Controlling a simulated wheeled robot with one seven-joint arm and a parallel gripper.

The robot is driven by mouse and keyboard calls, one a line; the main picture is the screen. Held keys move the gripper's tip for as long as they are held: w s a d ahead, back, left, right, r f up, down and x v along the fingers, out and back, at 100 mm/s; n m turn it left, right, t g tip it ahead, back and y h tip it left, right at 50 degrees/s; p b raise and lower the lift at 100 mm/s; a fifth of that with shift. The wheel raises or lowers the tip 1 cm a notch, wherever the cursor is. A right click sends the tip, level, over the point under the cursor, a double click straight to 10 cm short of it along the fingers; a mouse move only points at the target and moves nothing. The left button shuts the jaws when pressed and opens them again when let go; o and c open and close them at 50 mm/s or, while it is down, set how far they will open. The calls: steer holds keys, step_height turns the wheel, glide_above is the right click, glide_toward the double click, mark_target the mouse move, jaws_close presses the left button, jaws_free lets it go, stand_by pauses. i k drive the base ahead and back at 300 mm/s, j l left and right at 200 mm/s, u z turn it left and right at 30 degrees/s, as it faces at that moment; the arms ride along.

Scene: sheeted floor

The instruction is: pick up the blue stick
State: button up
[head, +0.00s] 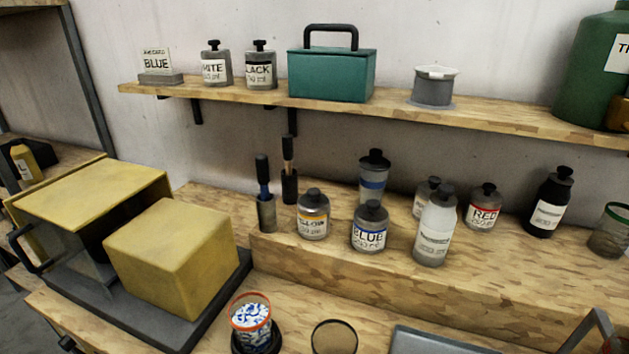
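My gripper is not in view.
A wooden shelf (400,107) hangs above. A yellow block (173,258) sits at left. A cup with blue-and-white contents (250,318) is in front.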

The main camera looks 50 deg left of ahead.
mark_target(261, 160)
steer(key=u, duration=2.05)
